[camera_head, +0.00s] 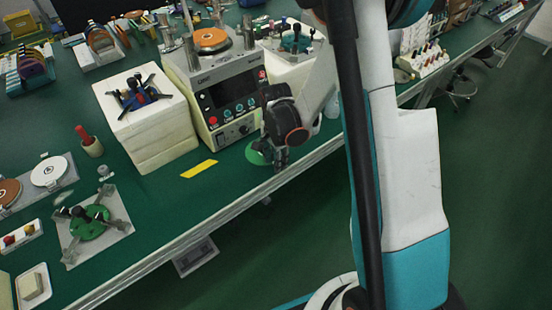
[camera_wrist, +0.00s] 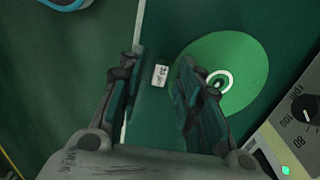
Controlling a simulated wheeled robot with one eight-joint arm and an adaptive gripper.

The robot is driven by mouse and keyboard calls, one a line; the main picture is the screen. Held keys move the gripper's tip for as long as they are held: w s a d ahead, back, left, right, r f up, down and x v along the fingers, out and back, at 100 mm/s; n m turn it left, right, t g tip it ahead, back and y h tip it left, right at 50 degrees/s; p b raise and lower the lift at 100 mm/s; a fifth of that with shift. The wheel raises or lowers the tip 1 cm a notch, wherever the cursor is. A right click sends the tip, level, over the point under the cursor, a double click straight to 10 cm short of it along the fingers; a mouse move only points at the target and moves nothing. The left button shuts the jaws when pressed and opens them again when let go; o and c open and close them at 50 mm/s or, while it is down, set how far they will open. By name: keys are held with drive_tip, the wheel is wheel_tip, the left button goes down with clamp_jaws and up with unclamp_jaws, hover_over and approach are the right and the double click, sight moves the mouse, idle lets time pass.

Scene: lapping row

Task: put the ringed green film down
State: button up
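The green film (camera_wrist: 240,60) is a flat round disc with a white ring (camera_wrist: 219,73) at its middle. A small white tag with dark writing (camera_wrist: 160,75) shows between the fingers.
The instrument (camera_head: 228,100) with an orange disc on top stands just behind my gripper. A yellow strip (camera_head: 199,169) lies to the left. A white block (camera_head: 147,130) bears a blue-black fixture. A metal plate with a green round fixture (camera_head: 90,222) sits further left. Green bench between is clear.

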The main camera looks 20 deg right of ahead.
drive_tip(key=s+r+n+t+p, duration=0.2)
drive_tip(key=s+r+n, duration=0.15)
drive_tip(key=r, duration=0.95)
drive_tip(key=s+r+n+t+p, duration=0.1)
drive_tip(key=s+r+n+p, duration=0.25)
drive_tip(key=r, duration=0.95)
drive_tip(key=s+a+r+n+t, duration=0.1)
drive_tip(key=s+r+n+t, duration=0.3)
drive_tip(key=s, duration=0.7)
drive_tip(key=shift+s+r+n+b, duration=0.3)
drive_tip(key=shift+r+n, duration=0.75)
drive_tip(key=shift+n, duration=0.65)
